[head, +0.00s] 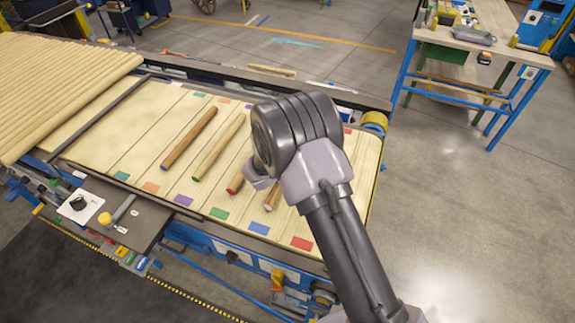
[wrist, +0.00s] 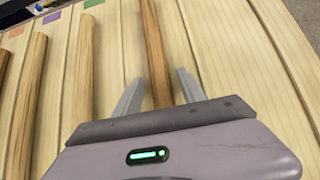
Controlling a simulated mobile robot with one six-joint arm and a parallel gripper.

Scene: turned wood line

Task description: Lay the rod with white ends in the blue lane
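The rod with a white near end (head: 270,202) lies on the pale lane board (head: 92,146), mostly hidden behind my arm in the head view. Its near end lines up with the blue patch (head: 259,228) at the board's front edge. My gripper (wrist: 158,88) is above this board. In the wrist view a brown rod (wrist: 154,45), seemingly the same one, runs between the two fingers. The fingers are spread, with a gap on each side of the rod. Both its ends are out of the wrist view.
To the left lie a red-ended rod (head: 235,184), a green-ended rod (head: 218,150) and a dark blue-ended rod (head: 188,138), each in its own lane. A red patch (head: 302,243) marks the lane to the right, which looks clear near its front. Stacked rods (head: 55,85) are far left.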

